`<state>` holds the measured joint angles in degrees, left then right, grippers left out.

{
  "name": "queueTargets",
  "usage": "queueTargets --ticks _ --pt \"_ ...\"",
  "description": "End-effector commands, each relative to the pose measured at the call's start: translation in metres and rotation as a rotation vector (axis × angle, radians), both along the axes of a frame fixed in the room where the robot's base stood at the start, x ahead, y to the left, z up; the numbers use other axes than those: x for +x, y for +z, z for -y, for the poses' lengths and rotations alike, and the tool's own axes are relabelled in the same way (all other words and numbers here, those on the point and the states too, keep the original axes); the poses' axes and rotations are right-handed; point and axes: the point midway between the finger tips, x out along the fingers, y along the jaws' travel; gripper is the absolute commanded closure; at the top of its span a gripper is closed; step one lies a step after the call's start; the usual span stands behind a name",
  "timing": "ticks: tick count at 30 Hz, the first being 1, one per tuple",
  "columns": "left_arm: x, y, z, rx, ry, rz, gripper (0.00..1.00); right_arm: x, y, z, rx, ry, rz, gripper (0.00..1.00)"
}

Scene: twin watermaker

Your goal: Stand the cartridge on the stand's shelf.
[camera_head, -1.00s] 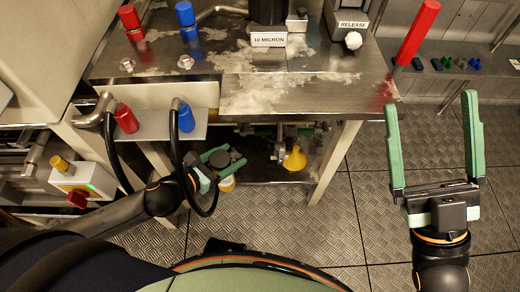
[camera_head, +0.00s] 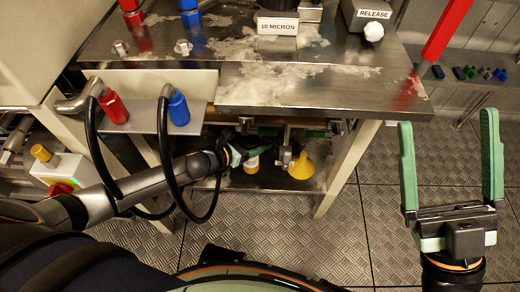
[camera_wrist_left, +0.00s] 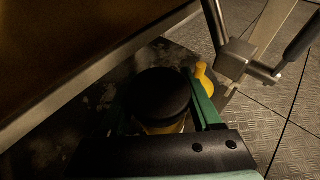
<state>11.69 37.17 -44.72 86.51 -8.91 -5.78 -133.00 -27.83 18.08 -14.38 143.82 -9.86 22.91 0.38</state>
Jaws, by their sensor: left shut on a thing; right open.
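The cartridge (camera_wrist_left: 164,127), a cylinder with a black top and a yellowish lower part, is between the green fingers of my left gripper (camera_wrist_left: 160,100), which is shut on it. In the head view, the cartridge (camera_head: 251,165) shows only its lower part under the bench top, and my left gripper (camera_head: 244,152) is partly hidden. The stand's lower shelf (camera_head: 275,182) is dark and lies below them. I cannot tell whether the cartridge touches it. The cartridge looks roughly upright. My right gripper (camera_head: 452,170) is open and empty at the right, over the floor.
A yellow funnel (camera_head: 300,167) is just right of the cartridge. The bench top (camera_head: 320,90) overhangs the shelf, and a pale leg (camera_head: 347,165) stands at its right. Black hoses (camera_head: 165,160) loop in front of my left arm. Floor at the front right is clear.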

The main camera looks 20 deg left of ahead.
Motion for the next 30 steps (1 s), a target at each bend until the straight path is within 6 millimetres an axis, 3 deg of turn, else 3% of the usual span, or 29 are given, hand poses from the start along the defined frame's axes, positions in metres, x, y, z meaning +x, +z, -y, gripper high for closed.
queueTargets --ticks 1,9,15,28,29,30 --pt "0.009 -0.009 0.001 -0.001 0.000 0.007 1.00 0.000 -0.011 -0.001 -0.006 -0.002 -0.001 0.06" --pt "0.025 -0.027 0.003 -0.002 0.001 0.007 1.00 0.001 -0.025 -0.003 -0.022 -0.008 0.000 0.06" --pt "0.024 -0.054 0.003 -0.003 -0.001 0.004 1.00 0.002 -0.046 -0.005 -0.039 -0.018 -0.008 0.06" --pt "0.024 -0.058 0.002 -0.002 0.000 0.006 1.00 0.003 -0.049 -0.006 -0.034 -0.020 -0.014 0.06" --pt "0.023 -0.060 0.002 -0.001 0.001 0.002 0.33 0.003 -0.049 -0.006 -0.035 -0.021 -0.015 0.06" --pt "0.023 -0.059 0.002 -0.001 0.001 0.002 0.29 0.003 -0.048 -0.006 -0.035 -0.021 -0.014 0.06"
